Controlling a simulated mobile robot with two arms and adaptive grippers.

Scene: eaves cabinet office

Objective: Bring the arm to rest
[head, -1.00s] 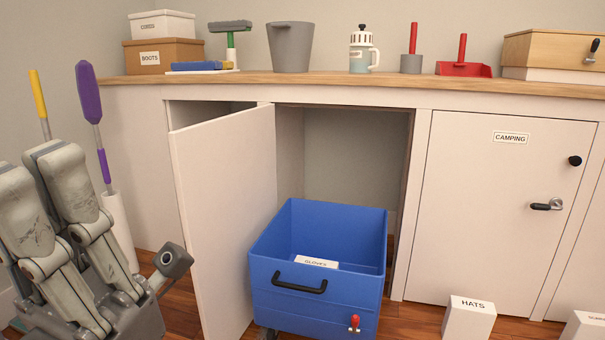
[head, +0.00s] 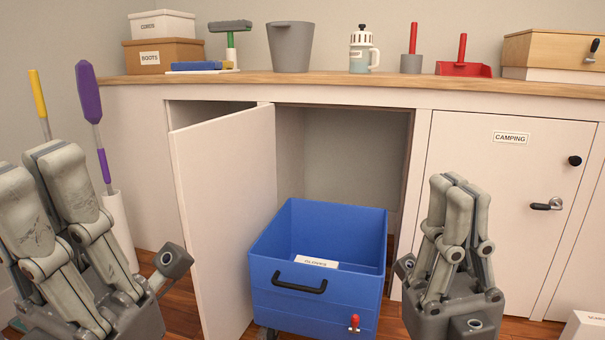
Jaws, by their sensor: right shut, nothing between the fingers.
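My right gripper (head: 456,184) stands upright at the lower right, in front of the camping cabinet door. Its fingers are drawn together and hold nothing. My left gripper (head: 32,160) is at the left edge, pointing up, with part of it cut off by the frame. Two of its fingers stand side by side, and I cannot tell whether it is open or shut. I see nothing held in it.
A blue bin (head: 320,300) labelled gloves stands before the open cabinet bay, between my grippers. A white cabinet door (head: 225,210) stands open beside it. The wooden counter (head: 330,87) carries boxes and several tools. A white box (head: 583,325) is at the lower right.

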